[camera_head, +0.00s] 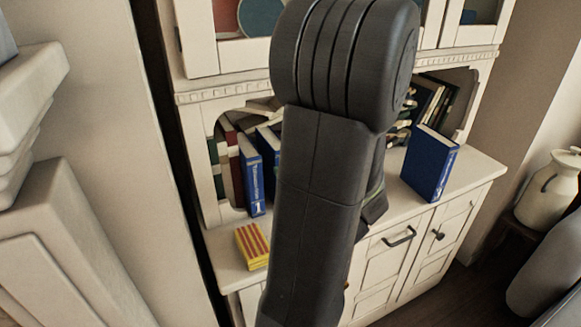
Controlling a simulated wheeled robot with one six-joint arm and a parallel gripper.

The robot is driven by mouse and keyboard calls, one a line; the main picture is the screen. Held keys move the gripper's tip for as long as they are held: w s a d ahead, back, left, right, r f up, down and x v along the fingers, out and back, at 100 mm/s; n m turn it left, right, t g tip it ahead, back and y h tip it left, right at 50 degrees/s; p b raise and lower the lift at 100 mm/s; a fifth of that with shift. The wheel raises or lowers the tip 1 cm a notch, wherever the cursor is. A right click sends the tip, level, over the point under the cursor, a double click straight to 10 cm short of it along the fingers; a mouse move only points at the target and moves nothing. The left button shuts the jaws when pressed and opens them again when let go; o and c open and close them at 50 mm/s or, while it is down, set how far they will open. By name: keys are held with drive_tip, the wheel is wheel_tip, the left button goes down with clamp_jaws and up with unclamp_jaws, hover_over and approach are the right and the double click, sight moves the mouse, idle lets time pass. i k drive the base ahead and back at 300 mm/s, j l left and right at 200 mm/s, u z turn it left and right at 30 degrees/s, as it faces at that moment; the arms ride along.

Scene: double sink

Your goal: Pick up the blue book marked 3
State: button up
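A blue book (430,163) with white page edges stands upright on the right part of the cabinet counter; I cannot read a number on it. Another blue book (252,176) stands at the left with a 1 low on its spine. A further blue book (268,147) beside it is partly hidden by my arm. I cannot make out a 3 on any book. My arm fills the middle of the view. A dark part of its far end, perhaps my gripper (374,206), shows just behind it over the counter; its fingers are hidden.
The white cabinet has a counter (466,172), with drawers and doors below. A yellow and red striped block (252,246) lies at the counter's left front. Dark books (436,100) lean in the right alcove. A cream jug (549,192) stands at far right.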

sight(430, 155)
drive_tip(key=z, duration=1.25)
